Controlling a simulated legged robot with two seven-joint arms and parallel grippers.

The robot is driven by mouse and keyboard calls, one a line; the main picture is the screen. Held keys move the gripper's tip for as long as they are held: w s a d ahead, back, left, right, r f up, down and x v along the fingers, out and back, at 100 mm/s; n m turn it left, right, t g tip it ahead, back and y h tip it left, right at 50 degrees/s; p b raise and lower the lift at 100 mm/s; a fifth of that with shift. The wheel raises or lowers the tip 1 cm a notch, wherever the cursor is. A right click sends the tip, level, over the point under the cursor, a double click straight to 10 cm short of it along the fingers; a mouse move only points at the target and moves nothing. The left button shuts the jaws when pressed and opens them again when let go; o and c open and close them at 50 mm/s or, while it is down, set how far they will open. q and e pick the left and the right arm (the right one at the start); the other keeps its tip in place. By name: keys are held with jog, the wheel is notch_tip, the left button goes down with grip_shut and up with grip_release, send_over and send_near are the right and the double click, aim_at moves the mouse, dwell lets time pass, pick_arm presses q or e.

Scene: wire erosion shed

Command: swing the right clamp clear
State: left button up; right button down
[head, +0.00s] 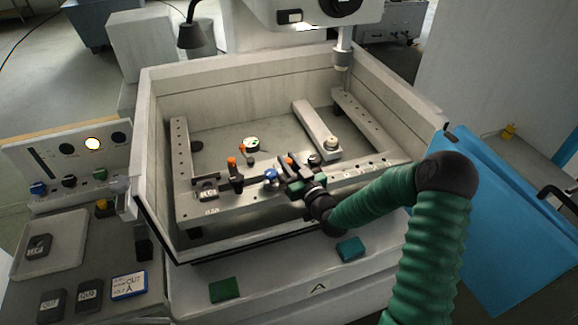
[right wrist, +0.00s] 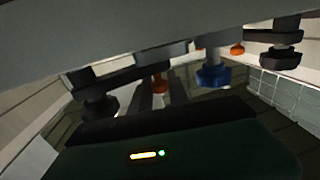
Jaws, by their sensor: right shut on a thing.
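The right clamp (head: 290,161) is a dark bar with an orange knob on the front rail (head: 245,204) inside the machine tank. My right gripper (head: 297,182) is at this clamp and shut on it. My gripper partly hides the clamp. In the right wrist view the clamp's black bar (right wrist: 130,77) lies across the gripper's fingers, with an orange part (right wrist: 160,83) beside them. A second clamp (head: 236,174) with an orange knob stands further left on the rail. A blue knob (head: 271,176) is just left of my gripper. My left gripper is out of view.
The tank walls (head: 155,195) enclose the rails. A control panel (head: 82,150) stands left, a blue panel (head: 505,215) right.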

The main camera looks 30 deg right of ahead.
jog(key=m+h, duration=0.1)
jog(key=w+h, duration=0.1)
jog(key=shift+w+d+m+g+h+b, duration=0.1)
jog(key=shift+d+m+g+h+b, duration=0.2)
jog(key=shift+m+h+b, duration=0.1)
jog(key=shift+w+d+m+g+h, duration=0.2)
jog(key=shift+m+h, duration=0.15)
jog(key=shift+h, duration=0.15)
jog(key=shift+w+d+m+g+h, duration=0.1)
jog(key=shift+d+m+h, duration=0.05)
jog(key=shift+m+h, duration=0.3)
jog(key=c, duration=1.3)
grip_release()
